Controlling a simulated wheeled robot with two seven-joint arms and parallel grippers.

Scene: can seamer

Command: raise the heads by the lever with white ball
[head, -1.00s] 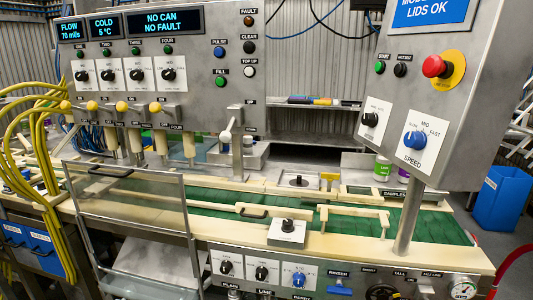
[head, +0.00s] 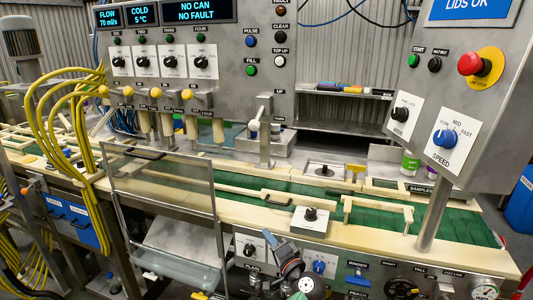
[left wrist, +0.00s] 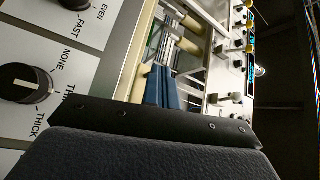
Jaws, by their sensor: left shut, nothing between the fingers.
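The lever with the white ball (head: 253,126) is on the filler panel in the head view, between the UP and DOWN labels. Its white ball end hangs low beside a grey post. The filling heads (head: 168,124) are pale tubes with yellow knobs, in a row left of the lever. My left gripper (head: 283,248) is low in the head view, in front of the lower control panel, well below and apart from the lever. Its blue fingers (left wrist: 161,80) are shut and empty in the left wrist view. My right gripper is not in view.
A clear hinged guard (head: 160,190) stands at front left. A black-knobbed block (head: 310,220) and wooden rails line the green conveyor (head: 380,222). The speed panel with its red stop button (head: 469,64) overhangs the right. Yellow hoses (head: 75,115) hang at left.

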